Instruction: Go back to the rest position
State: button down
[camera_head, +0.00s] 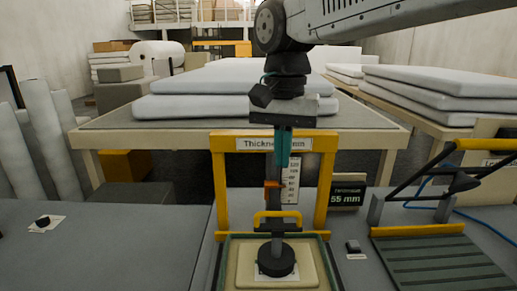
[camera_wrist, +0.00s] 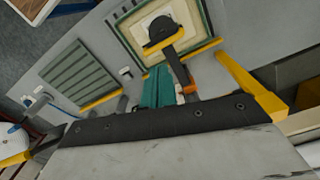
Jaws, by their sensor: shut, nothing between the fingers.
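My gripper (camera_head: 283,160) points down in front of the yellow gauge frame, with its teal fingers shut and empty. In the wrist view the teal fingers (camera_wrist: 157,88) are together. The gauge's yellow handle (camera_head: 277,217) and orange pointer (camera_head: 273,185) are below the fingertips, apart from them in the picture. The round black foot (camera_head: 276,260) rests on a cream pad (camera_head: 310,272) in a green-rimmed tray. The foot also shows in the wrist view (camera_wrist: 161,31). My fingers hide part of the gauge's rod.
The yellow frame (camera_head: 219,185) stands around the gauge on the grey bench (camera_head: 120,245). A display (camera_head: 347,196) reads 55 mm. A ridged plate with a yellow-handled lever (camera_head: 490,145) is on the right. Wadding sheets (camera_head: 220,107) lie on the table behind. The bench's left side is mostly clear.

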jog(key=s+d+f+n, duration=0.1)
jog(key=s+d+f, duration=0.2)
jog(key=s+d, duration=0.3)
jog(key=s+d+f+n+t, duration=0.1)
jog(key=s+d+f, duration=0.3)
jog(key=s+d, duration=0.2)
jog(key=s+d+f+n, duration=0.1)
jog(key=s+d+f, duration=0.3)
jog(key=s+d, duration=0.3)
jog(key=shift+d+f+n+t, duration=0.15)
jog(key=shift+d+n+t, duration=0.15)
jog(key=shift+d, duration=0.5)
dwell(0.7)
